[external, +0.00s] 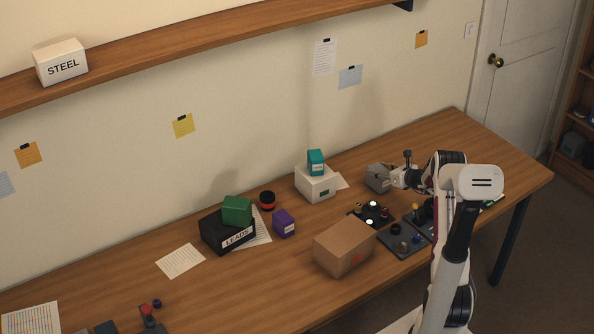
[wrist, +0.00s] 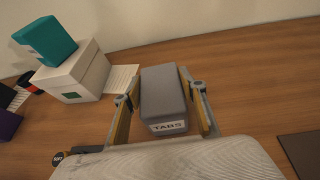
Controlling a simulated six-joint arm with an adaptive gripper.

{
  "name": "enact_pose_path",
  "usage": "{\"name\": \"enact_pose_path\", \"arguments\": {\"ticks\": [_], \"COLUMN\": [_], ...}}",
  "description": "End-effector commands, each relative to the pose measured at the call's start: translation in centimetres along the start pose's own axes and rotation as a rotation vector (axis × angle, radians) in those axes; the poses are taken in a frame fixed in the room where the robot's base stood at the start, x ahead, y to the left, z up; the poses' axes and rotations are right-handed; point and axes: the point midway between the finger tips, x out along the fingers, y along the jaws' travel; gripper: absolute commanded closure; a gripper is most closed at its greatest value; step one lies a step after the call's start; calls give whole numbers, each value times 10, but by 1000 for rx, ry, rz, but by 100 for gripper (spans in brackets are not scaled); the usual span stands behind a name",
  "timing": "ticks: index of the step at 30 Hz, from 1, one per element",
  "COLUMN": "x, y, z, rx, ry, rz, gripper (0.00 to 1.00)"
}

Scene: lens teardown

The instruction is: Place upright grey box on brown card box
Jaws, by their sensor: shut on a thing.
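The grey box (external: 378,178) is at the back of the table, right of the white box. In the wrist view the grey box (wrist: 163,92) stands between my two fingers, with a "TABS" label on its near face. My gripper (external: 393,178) is shut on it from the right side; in the wrist view my gripper (wrist: 165,100) has one finger along each side. I cannot tell whether the box touches the table. The brown card box (external: 345,247) sits near the table's front edge, left of my arm, with its top bare.
A white box (external: 314,186) with a teal box (external: 315,162) on top stands left of the grey box. Dark trays of small parts (external: 372,214) lie between the grey box and the brown box. A black "LEADS" box (external: 228,235) bearing a green box (external: 237,209) is farther left.

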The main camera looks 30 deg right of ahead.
Motion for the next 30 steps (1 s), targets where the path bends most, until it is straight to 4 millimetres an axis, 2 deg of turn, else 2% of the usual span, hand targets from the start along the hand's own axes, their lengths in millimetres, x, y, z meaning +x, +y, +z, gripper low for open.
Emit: {"name": "enact_pose_path", "arguments": {"ticks": [3,4,6,20,30], "x": [1,1,1,-1,-24], "y": [0,0,0,0,-1], "z": [-2,-3,-2,-2,-2], "rx": [0,0,0,0,1], "ry": [-1,0,0,0,-1], "rz": [0,0,0,0,-2], "gripper": [85,56,42,42,42]}}
